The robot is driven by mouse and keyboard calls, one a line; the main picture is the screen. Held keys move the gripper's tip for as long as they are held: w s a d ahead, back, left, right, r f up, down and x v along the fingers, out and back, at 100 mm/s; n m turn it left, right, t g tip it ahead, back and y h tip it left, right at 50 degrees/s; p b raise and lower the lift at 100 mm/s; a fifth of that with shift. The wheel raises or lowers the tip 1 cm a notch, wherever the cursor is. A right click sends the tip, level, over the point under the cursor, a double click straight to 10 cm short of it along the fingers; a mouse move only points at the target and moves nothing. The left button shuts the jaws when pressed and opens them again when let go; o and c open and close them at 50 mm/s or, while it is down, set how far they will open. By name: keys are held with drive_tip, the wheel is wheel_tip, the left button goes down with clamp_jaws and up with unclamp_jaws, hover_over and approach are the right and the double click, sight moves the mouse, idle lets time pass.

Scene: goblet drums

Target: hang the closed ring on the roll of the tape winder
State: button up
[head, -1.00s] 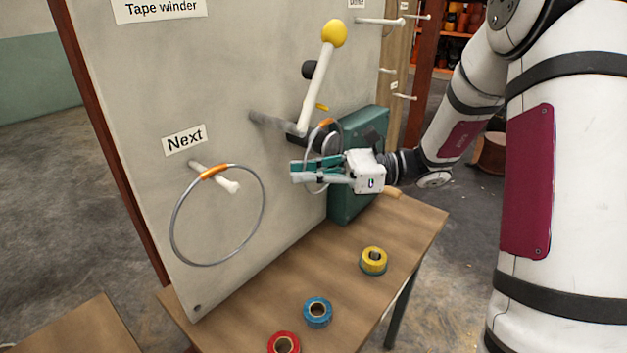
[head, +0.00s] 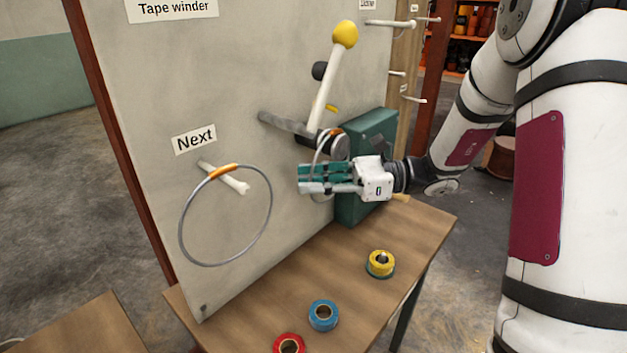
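The tape winder is on the grey board, with a white crank arm (head: 325,95), a yellow knob (head: 344,35) and a dark grey roll (head: 341,148). The closed ring, a thin grey hoop with an orange patch (head: 335,131), is seen nearly edge-on at the roll. Its patch is at the roll's top edge; I cannot tell whether the hoop rests on the roll. My gripper (head: 308,179) is just below the roll, pointing left, its teal-padded fingers close together on the lower part of the ring. The fingers hide part of the hoop.
Another hoop (head: 182,232) hangs on the peg (head: 238,184) under the "Next" sign (head: 194,138). A green box (head: 378,133) stands close behind my gripper. Yellow (head: 380,262), blue (head: 323,314) and red (head: 289,344) tape rolls lie on the wooden table (head: 420,232).

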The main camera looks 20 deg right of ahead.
drive_tip(key=s+d, duration=0.2)
drive_tip(key=d, duration=1)
drive_tip(key=s+a+r+n+g+h+p, duration=0.1)
drive_tip(key=s+a+r+n+g+h, duration=0.15)
drive_tip(key=s+a+n+h, duration=0.35)
drive_tip(key=s+a+r+n+g+h+p, duration=0.1)
drive_tip(key=s+a+r+n+g+h, duration=0.2)
drive_tip(key=s, duration=0.5)
drive_tip(key=s+d+r+n+t+h+p, duration=0.2)
drive_tip(key=s+n+t+h, duration=0.4)
drive_tip(key=s+n, duration=0.5)
drive_tip(key=shift+s+d+h+p, duration=0.35)
drive_tip(key=shift+s+h+p, duration=0.2)
drive_tip(key=shift+h, duration=0.65)
idle(3.1)
